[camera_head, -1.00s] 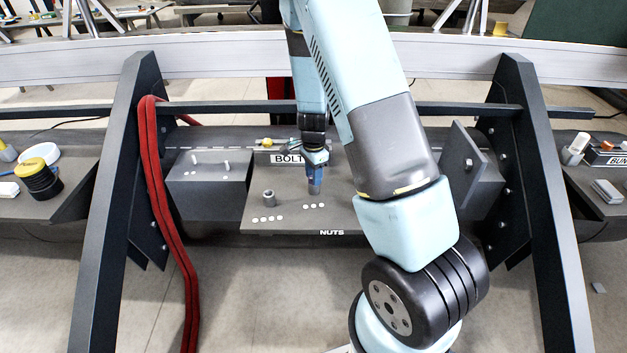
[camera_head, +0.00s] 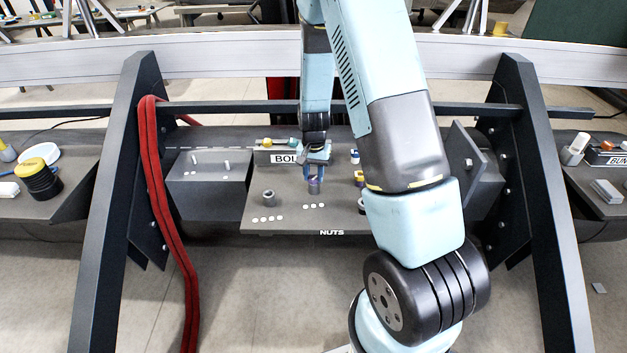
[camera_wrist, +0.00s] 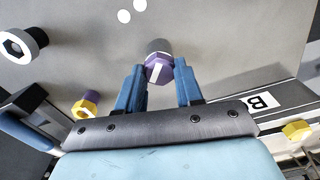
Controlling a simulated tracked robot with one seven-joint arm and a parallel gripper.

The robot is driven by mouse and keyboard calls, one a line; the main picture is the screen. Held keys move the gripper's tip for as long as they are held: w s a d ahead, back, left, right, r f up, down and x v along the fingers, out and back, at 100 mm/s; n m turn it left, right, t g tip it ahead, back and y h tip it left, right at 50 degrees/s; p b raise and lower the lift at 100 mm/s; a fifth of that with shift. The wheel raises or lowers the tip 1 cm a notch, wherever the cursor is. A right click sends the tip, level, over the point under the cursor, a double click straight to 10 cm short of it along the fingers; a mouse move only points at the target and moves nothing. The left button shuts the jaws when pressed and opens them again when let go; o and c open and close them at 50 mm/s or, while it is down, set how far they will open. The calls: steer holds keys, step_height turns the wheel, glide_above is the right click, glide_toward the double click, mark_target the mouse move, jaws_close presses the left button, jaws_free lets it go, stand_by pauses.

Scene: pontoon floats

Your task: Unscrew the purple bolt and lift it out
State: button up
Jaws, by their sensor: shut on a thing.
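The purple bolt (camera_wrist: 158,68) has a hexagonal head with a white stripe on top. It stands upright in a grey cylindrical holder (camera_wrist: 158,46) on the dark grey board. My gripper (camera_wrist: 160,74) is shut on the purple head, with one blue finger on each side. In the head view, my gripper (camera_head: 315,180) points down over the board, and the purple bolt (camera_head: 314,185) shows between its fingers, with the holder below. How far the bolt's thread sits in the holder is hidden.
An empty grey holder (camera_head: 268,198) stands to the left on the board (camera_head: 290,225). The BOLTS bin (camera_head: 275,157) is behind. A red hose (camera_head: 165,190) hangs at left.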

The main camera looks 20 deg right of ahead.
steer(key=n, duration=0.4)
steer(key=shift+n, duration=1)
steer(key=n, duration=0.2)
steer(key=shift+n, duration=0.3)
steer(key=n, duration=0.9)
steer(key=shift+r, duration=0.1)
steer(key=o, duration=0.9)
